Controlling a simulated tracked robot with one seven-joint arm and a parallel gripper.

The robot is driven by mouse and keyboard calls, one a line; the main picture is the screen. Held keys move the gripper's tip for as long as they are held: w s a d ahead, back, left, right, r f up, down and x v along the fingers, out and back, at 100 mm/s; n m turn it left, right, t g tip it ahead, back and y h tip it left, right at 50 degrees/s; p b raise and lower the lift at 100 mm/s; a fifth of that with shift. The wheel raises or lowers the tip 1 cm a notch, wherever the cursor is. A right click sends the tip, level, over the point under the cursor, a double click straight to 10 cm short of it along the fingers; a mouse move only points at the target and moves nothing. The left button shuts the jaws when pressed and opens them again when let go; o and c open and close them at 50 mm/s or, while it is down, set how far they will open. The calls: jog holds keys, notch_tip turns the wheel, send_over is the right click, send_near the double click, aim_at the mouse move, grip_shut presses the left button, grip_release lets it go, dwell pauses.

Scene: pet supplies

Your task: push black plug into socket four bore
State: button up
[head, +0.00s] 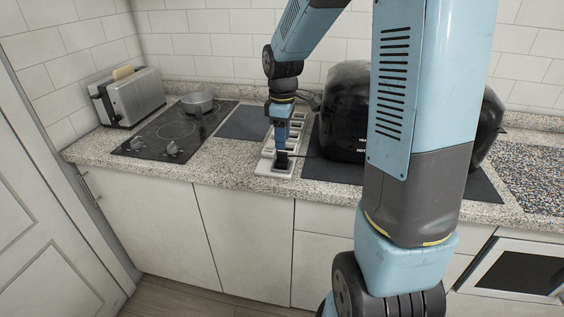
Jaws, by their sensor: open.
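A pale strip of sockets (268,165) lies on the speckled counter, running from the front edge toward the wall. My gripper (281,152) points down over the near end of the strip. A small black piece, which looks like the black plug (282,161), is at the fingertips at the strip's near end. A thin dark cord seems to run from there to the right. My gripper is open; whether its fingers touch the plug is too small to tell. How deep the plug sits, and which bore is socket four, I cannot tell.
A large black bag-like object (345,112) stands on a dark mat (325,170) close to the right of my gripper. A dark flat panel (242,122) lies beside the strip.

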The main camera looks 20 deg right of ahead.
aim_at(282, 153)
jog(key=shift+s+f, duration=0.1)
jog(key=shift+f, duration=2.65)
jog(key=shift+c, duration=0.2)
grip_shut()
